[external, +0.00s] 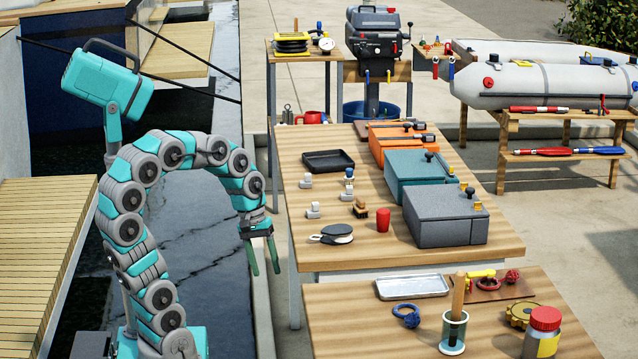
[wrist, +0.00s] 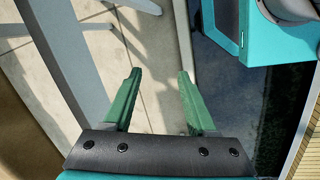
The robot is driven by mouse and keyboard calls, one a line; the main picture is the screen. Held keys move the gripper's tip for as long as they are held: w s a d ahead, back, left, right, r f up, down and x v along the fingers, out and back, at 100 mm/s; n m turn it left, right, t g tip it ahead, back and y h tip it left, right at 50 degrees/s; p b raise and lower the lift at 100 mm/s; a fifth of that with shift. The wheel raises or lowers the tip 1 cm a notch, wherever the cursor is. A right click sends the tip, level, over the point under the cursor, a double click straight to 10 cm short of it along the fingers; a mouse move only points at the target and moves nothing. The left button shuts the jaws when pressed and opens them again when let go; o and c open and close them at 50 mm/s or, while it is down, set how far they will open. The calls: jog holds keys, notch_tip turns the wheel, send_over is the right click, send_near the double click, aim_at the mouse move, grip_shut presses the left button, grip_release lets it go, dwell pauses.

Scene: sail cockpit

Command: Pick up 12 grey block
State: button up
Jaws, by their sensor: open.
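My gripper (external: 265,273) hangs open and empty beside the left edge of the wooden work table, over the gap by the water. In the wrist view its green fingers (wrist: 160,75) are apart with nothing between them. On the table, to the right of my gripper and apart from it, lies a flat rounded grey block-like piece with a dark top (external: 331,235). Smaller light grey fittings (external: 314,211) and (external: 306,181) sit behind it. I cannot tell which of these is the grey block that the task names. None of them shows in the wrist view.
The work table (external: 290,205) also holds a red cylinder (external: 383,220), a black tray (external: 328,161), a grey box (external: 443,218), a teal box (external: 415,172) and orange boxes. A nearer table (external: 345,330) carries a metal tray (external: 412,287) and a jar (external: 543,330).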

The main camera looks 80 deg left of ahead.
jog(key=w+a+r+n+t+y+b, duration=0.1)
jog(key=w+a+r+n+t+b, duration=0.15)
jog(key=a+n, duration=0.8)
jog(key=n+t+p, duration=0.3)
jog(key=n+t, duration=0.6)
jog(key=n, duration=0.2)
send_near(306, 174)
jog(key=x, duration=0.5)
jog(key=shift+f, duration=0.25)
jog(key=shift+w+d, duration=0.15)
jog(key=shift+w, duration=0.25)
jog(key=shift+x, duration=2.2)
jog(key=shift+f, duration=0.1)
grip_shut()
